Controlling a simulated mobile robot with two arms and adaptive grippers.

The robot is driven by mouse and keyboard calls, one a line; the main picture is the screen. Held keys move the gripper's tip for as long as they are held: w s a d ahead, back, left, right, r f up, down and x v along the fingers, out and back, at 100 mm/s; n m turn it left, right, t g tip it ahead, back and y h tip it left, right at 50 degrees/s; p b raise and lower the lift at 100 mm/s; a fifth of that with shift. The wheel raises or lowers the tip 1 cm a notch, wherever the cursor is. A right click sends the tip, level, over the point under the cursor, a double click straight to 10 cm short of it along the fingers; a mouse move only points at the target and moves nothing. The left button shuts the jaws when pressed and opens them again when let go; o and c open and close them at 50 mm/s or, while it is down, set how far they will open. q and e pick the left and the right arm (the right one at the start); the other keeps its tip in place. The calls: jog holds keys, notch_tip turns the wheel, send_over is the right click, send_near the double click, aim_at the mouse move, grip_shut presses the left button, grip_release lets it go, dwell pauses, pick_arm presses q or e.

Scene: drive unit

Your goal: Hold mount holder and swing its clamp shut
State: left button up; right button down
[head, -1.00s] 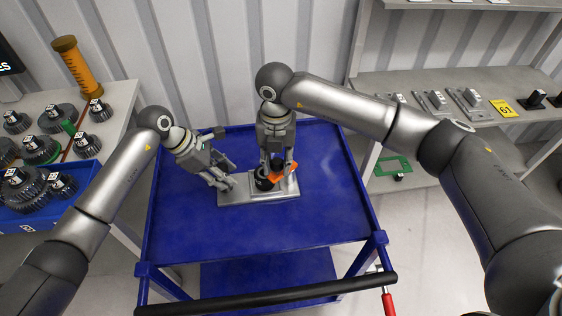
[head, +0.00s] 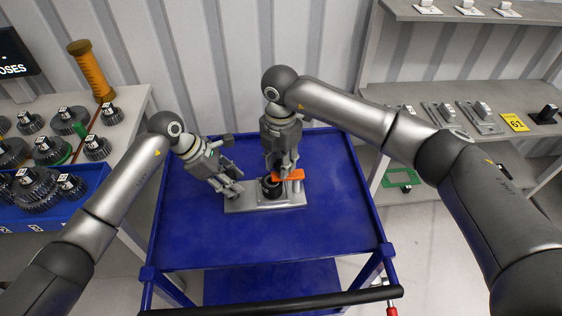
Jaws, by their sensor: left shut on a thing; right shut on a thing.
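The mount holder is a grey metal plate (head: 243,205) lying flat on the blue cart top. A dark round part (head: 270,188) stands on it, with an orange clamp (head: 291,175) at its upper right. My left gripper (head: 232,190) is shut on the plate's left end. My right gripper (head: 279,172) reaches down from above at the clamp and is shut on it. Its fingers hide part of the clamp and the back of the round part.
The blue cart top (head: 335,220) is clear around the plate. A black push bar (head: 275,300) runs along its near side. Gears and a blue bin (head: 88,183) stand on the left table. Shelves (head: 440,100) with grey plates stand on the right.

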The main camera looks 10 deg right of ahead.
pick_arm(q)
jog(key=shift+f, duration=0.1)
pick_arm(e)
jog(key=shift+r, duration=0.1)
jog(key=c, duration=1.1)
grip_release()
notch_tip(320, 180, up, 12)
jog(key=shift+f, duration=0.1)
pick_arm(q)
jog(key=o, duration=1.2)
jog(key=shift+c, duration=0.2)
jog(key=shift+a+r, duration=0.1)
jog(key=shift+r, duration=0.1)
